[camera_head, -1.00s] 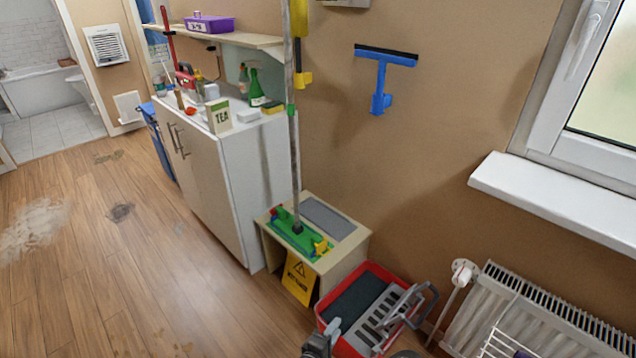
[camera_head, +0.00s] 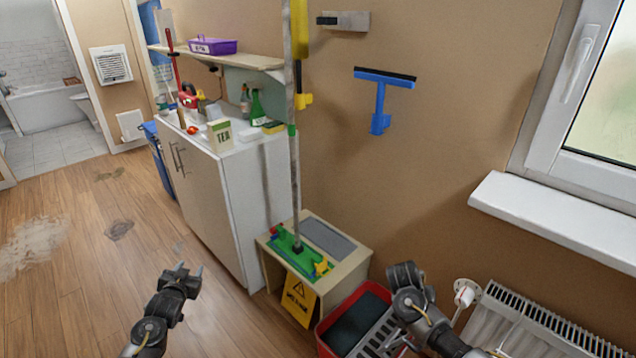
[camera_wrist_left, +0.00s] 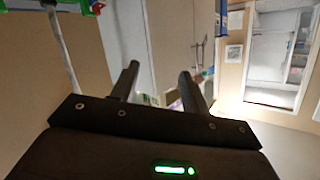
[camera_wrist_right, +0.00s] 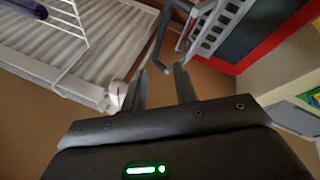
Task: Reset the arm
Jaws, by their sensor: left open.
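My left gripper (camera_head: 183,270) is raised over the wood floor in front of the white cabinet, at the lower left of the head view. Its fingers stand apart and empty, as the left wrist view (camera_wrist_left: 158,72) also shows. My right arm comes in from the lower right, and its gripper end (camera_head: 405,275) is in front of the wall, left of the radiator. The right wrist view shows the two right fingers (camera_wrist_right: 161,74) apart with nothing held between them. Neither gripper visibly touches anything.
A red bin (camera_head: 326,335) and a radiator (camera_head: 545,325) are near my right arm. The white cabinet (camera_head: 225,210) stands behind the left gripper.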

